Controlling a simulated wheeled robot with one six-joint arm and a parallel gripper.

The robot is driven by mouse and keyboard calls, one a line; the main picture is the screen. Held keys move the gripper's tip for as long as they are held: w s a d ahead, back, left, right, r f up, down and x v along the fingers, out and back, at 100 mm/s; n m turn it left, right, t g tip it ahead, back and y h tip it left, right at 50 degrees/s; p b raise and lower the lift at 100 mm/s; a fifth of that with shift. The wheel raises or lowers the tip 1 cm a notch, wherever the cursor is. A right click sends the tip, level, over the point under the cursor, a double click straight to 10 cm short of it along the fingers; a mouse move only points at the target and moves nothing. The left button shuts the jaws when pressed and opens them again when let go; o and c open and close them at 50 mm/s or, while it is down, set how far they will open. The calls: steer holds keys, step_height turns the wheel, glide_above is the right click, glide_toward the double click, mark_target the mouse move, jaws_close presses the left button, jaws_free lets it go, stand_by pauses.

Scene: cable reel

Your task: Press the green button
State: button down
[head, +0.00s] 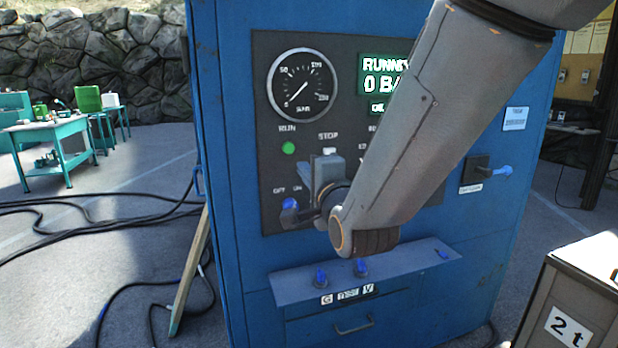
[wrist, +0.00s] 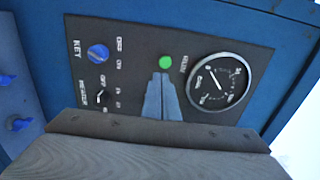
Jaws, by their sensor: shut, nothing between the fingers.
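The green button (head: 288,147) is a small round bright green disc under the RUN label, on the dark control panel (head: 262,70) of a blue cabinet. It also shows in the wrist view (wrist: 166,62), just beyond my fingertips. My gripper (head: 326,165) is in front of the panel, to the right of and slightly below the green button. In the wrist view its fingers (wrist: 161,78) are together and empty, pointing at the panel close to the button. They look apart from the button, but the exact depth gap cannot be told.
A pressure gauge (head: 302,82) is above the button. A pale STOP button (head: 329,151) and a blue key switch (head: 290,204) are near my gripper. My arm partly covers the display (head: 377,82). A shelf with blue knobs (head: 285,288) juts out below.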

steer(key=shift+p+v, duration=1.1)
steer(key=shift+p, duration=0.65)
steer(key=s+d+f+n+g+h, duration=0.35)
steer(key=d+f+n+g, duration=0.4)
steer(key=f, duration=0.55)
steer(key=s+d+f+n+g, duration=0.3)
steer(key=s+d+g, duration=0.1)
steer(key=s, duration=0.5)
steer(key=s+d+f+n+g+h, duration=0.1)
steer(key=s+d+f+n+g, duration=0.3)
steer(key=s, duration=0.5)
steer(key=shift+d+f+g, duration=0.35)
steer(key=shift+d+g, duration=0.15)
steer(key=shift+g, duration=0.05)
steer(key=shift+h, duration=0.25)
